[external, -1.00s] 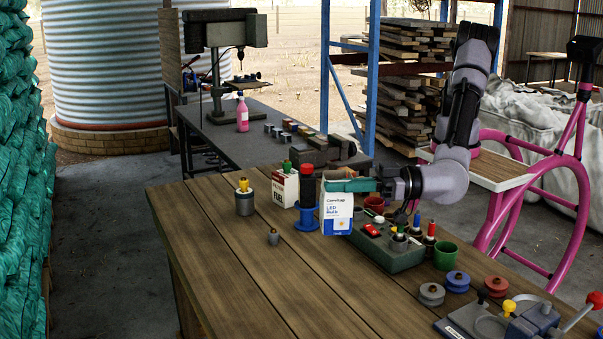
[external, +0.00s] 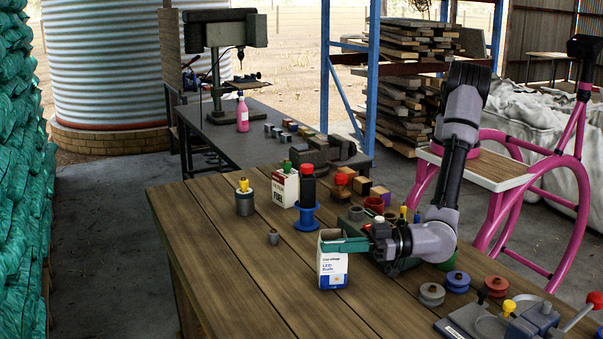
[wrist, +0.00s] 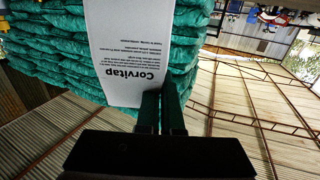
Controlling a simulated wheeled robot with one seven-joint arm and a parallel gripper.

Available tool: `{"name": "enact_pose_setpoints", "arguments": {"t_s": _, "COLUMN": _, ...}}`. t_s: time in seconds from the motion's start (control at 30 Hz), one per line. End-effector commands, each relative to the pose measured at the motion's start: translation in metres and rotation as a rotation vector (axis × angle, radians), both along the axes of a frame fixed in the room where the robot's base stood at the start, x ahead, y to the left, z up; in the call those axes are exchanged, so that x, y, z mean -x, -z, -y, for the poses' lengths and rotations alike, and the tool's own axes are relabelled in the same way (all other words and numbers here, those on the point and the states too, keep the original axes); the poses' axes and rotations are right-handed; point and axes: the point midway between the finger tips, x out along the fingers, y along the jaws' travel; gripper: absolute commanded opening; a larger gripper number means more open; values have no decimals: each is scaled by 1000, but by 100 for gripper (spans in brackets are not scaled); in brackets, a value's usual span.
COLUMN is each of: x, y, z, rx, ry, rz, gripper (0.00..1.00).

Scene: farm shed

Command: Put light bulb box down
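In the wrist view the fingers (wrist: 162,112) are close together at the edge of the box's white printed face (wrist: 125,50). They look shut on the box. I cannot tell whether the box's bottom touches the bench.
The front left planks are clear.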

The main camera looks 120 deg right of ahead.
Motion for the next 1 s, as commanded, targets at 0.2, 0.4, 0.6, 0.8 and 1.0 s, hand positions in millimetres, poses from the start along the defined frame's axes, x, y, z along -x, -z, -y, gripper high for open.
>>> {"name": "enact_pose_setpoints", "arguments": {"t_s": 0.2, "x": 0, "y": 2, "z": 0, "rx": -1, "ry": 0, "rz": 1, "gripper": 0}}
{"name": "enact_pose_setpoints", "arguments": {"t_s": 0.4, "x": 0, "y": 6, "z": 0, "rx": -1, "ry": -1, "rz": 1, "gripper": 7}}
{"name": "enact_pose_setpoints", "arguments": {"t_s": 0.6, "x": 0, "y": 6, "z": 0, "rx": -1, "ry": 0, "rz": 1, "gripper": 33}}
{"name": "enact_pose_setpoints", "arguments": {"t_s": 0.8, "x": 0, "y": 4, "z": 0, "rx": -1, "ry": 0, "rz": 2, "gripper": 33}}
{"name": "enact_pose_setpoints", "arguments": {"t_s": 1.0, "x": 18, "y": 2, "z": -9, "rx": -1, "ry": -4, "rz": -1, "gripper": 33}}
